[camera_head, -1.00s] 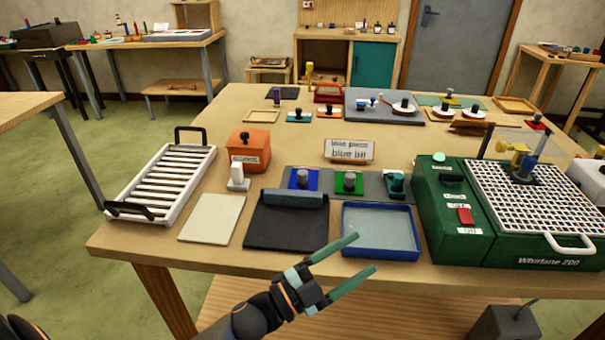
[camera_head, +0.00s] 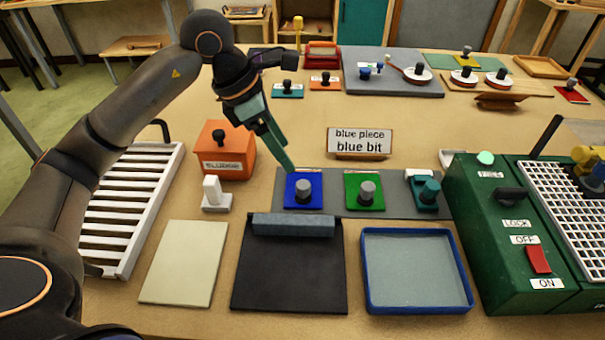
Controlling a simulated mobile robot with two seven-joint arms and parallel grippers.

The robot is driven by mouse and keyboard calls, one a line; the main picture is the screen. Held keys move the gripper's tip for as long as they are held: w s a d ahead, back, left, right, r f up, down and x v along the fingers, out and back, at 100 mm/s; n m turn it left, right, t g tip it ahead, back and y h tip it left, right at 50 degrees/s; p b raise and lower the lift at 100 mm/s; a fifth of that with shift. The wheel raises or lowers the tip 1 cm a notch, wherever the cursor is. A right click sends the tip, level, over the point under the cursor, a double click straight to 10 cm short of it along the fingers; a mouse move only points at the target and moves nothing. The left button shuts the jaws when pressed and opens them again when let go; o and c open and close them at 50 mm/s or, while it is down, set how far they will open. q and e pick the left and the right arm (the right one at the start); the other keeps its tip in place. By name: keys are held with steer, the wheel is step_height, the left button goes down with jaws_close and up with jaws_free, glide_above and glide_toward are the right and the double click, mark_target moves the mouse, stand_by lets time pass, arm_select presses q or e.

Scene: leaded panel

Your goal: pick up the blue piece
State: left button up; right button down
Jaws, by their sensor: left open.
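The blue piece (camera_head: 291,197) is a flat blue square with a grey knob on top. It lies at the left end of a grey strip (camera_head: 334,205), near the middle of the view. My left gripper (camera_head: 284,163) reaches in from the left and points down, its fingertips just behind and left of the blue piece. It is open and empty. One finger shows clearly; the other is largely hidden behind it. Whether the tips touch the piece's edge is hard to tell. My right gripper is not in view.
A green piece (camera_head: 353,201) and a teal piece (camera_head: 418,192) share the strip. A card (camera_head: 359,140) reading "blue piece blue bit" stands behind. An orange box (camera_head: 226,150) is at left. A blue-rimmed tray (camera_head: 368,280) and black mat (camera_head: 289,275) lie in front; a green machine (camera_head: 490,235) stands right.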

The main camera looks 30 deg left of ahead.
mark_target(303, 184)
arm_select(q)
steer(key=x, duration=0.8)
steer(key=a+p+x, duration=0.1)
steer(key=x, duration=0.3)
steer(key=shift+f, duration=0.15)
steer(key=shift+c, duration=0.3)
steer(key=shift+w, duration=0.1)
jaws_close()
